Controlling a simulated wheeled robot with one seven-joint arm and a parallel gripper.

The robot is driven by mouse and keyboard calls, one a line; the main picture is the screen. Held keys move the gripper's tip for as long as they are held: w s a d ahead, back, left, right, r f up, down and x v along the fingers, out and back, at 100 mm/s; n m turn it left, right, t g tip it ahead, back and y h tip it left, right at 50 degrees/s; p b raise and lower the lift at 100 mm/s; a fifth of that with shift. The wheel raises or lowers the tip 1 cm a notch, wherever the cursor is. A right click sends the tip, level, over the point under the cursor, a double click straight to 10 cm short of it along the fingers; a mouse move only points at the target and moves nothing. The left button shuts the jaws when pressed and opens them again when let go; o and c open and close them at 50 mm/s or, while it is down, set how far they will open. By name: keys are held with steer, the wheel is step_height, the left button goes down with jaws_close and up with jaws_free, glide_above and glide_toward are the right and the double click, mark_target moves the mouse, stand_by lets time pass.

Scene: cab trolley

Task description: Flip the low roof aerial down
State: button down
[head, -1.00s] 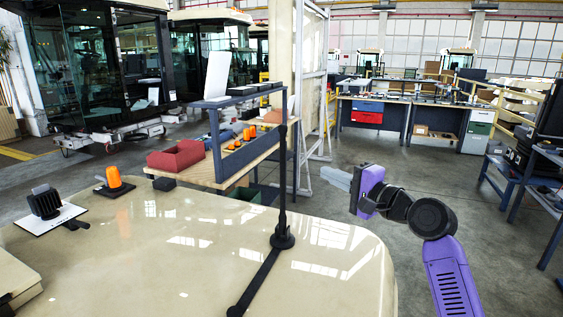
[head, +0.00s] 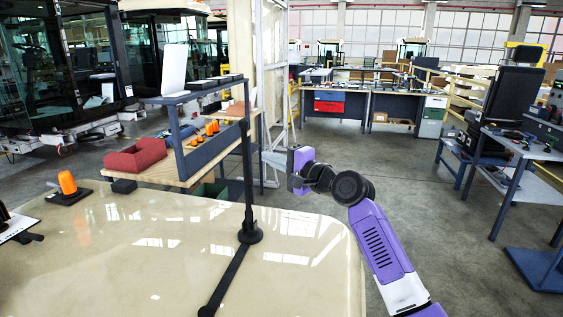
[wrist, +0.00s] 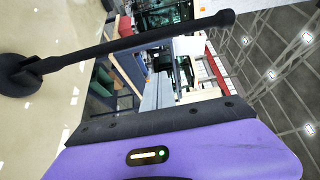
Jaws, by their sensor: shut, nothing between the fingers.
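The low roof aerial (head: 248,185) is a thin black rod standing upright on a round black base near the right part of the cream cab roof (head: 130,250). A flat black strip (head: 225,282) runs from the base toward the front of the roof. My gripper (head: 268,160) is shut and empty, just right of the rod in the head view, at about its mid-height; a small gap shows between them. In the wrist view the aerial (wrist: 130,45) crosses the upper left, its base at the left edge, with my grey fingers (wrist: 157,90) below it.
An orange beacon (head: 67,183) stands on the roof's far left. Beyond the roof is a workbench with a blue-grey shelf (head: 200,150) and a red bin (head: 135,156).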

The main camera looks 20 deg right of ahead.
mark_target(247, 175)
steer(key=a, duration=0.1)
steer(key=a+p, duration=0.2)
steer(key=a, duration=0.1)
steer(key=shift+s, duration=0.25)
steer(key=shift+a+f, duration=0.1)
stand_by(0.4)
